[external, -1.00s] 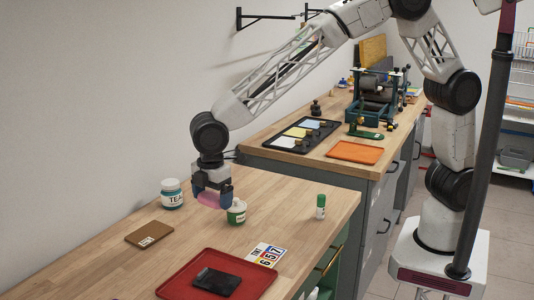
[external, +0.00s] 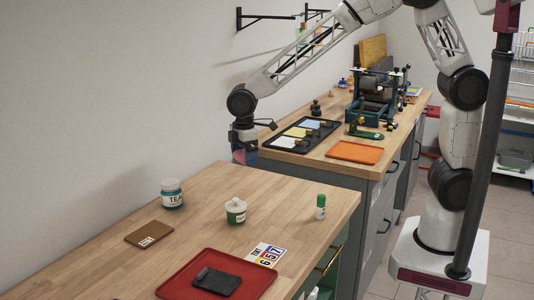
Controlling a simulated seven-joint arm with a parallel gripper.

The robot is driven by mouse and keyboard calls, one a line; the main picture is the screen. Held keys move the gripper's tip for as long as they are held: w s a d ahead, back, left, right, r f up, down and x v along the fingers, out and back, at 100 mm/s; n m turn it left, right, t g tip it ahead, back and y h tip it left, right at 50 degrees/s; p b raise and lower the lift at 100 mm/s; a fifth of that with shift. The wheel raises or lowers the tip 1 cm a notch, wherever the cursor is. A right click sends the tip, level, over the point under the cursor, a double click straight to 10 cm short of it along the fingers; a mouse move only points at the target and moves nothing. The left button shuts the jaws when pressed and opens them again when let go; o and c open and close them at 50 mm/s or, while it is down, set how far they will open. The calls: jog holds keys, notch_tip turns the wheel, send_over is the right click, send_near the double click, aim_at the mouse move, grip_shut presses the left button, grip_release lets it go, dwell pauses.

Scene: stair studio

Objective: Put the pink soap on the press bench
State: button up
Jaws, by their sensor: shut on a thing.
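My gripper (external: 244,152) is shut on the pink soap (external: 239,157), which shows only as a small pink patch at the jaws. They hang in the air by the wall, at the near left corner of the press bench (external: 312,162). The press bench is the farther wooden-topped bench with grey drawers, and a dark blue-green press (external: 372,98) stands on it. The exact height of the soap over the bench cannot be told.
On the press bench are a black tray (external: 274,142) with coloured cards, an orange tray (external: 355,152) and a green tool (external: 366,134). The near bench (external: 110,250) holds a TEA jar (external: 172,194), a white-and-green pot (external: 236,211), a glue stick (external: 320,207) and a red tray (external: 180,287).

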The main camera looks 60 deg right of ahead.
jog(key=s+d+m, duration=0.3)
jog(key=d, duration=1)
jog(key=s+d+m, duration=0.2)
jog(key=d, duration=1.1)
jog(key=s+d+f+m, duration=0.2)
jog(key=s+d+m, duration=0.5)
jog(key=s+d, duration=1.25)
jog(key=shift+w+d+f, duration=0.25)
jog(key=shift+d+f, duration=0.05)
jog(key=shift+f, duration=0.5)
jog(key=shift+w+d+f, duration=0.25)
jog(key=shift+w+f, duration=0.05)
jog(key=shift+f, duration=0.5)
jog(key=shift+w+d+f, duration=0.25)
jog(key=shift+d+f, duration=0.05)
jog(key=shift+f, duration=0.5)
jog(key=shift+w, duration=0.15)
send_over(326, 148)
jog(key=shift+w+f, duration=0.15)
jog(key=shift+f, duration=0.6)
jog(key=shift+f, duration=0.1)
jog(key=shift+f, duration=1.65)
